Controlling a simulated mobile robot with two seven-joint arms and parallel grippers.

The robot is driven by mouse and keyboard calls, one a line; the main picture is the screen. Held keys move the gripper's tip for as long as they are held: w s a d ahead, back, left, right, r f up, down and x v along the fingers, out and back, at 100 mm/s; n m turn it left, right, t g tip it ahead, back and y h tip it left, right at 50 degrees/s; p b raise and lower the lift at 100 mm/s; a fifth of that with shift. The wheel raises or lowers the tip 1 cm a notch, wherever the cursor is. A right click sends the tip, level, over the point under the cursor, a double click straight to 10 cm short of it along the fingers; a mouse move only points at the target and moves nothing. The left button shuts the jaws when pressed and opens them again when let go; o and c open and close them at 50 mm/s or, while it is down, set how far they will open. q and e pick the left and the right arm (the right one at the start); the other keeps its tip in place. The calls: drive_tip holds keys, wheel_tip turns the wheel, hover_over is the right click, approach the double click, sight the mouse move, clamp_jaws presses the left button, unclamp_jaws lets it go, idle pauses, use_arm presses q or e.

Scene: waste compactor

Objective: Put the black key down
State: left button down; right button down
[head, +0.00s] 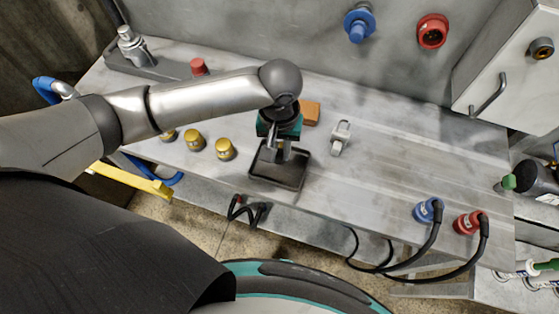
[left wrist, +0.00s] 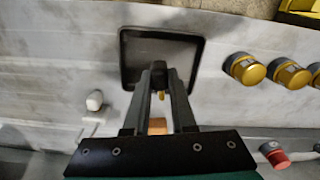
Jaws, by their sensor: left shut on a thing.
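My left gripper (head: 281,152) is over the black tray (head: 275,178) on the grey bench, pointing down. In the left wrist view its two fingers (left wrist: 159,74) close at their tips on a small dark piece, the black key (left wrist: 158,69), with a bit of yellow metal beside it. The tray (left wrist: 190,48) lies behind the fingertips in that view. Whether the key touches the tray floor I cannot tell. The key is mostly hidden by the fingers in the head view. My right gripper is not in view.
An orange-brown block (head: 311,113) stands behind the tray, and a grey-white fitting (head: 340,138) to its right. Several yellow knobs (head: 226,149) stand left, a red knob (head: 198,66) behind. Blue (head: 428,210) and red (head: 468,222) plugs with cables stand right. The bench between is clear.

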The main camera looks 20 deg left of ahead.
sight(280, 168)
use_arm(q)
drive_tip(key=shift+f, duration=0.6)
wheel_tip(280, 168, down, 4)
drive_tip(key=shift+r+b, duration=0.1)
drive_tip(key=shift+b, duration=0.5)
drive_tip(key=c, duration=0.7)
unclamp_jaws()
drive_tip(key=shift+c, duration=0.2)
wheel_tip(280, 168, up, 12)
drive_tip(key=p, duration=0.3)
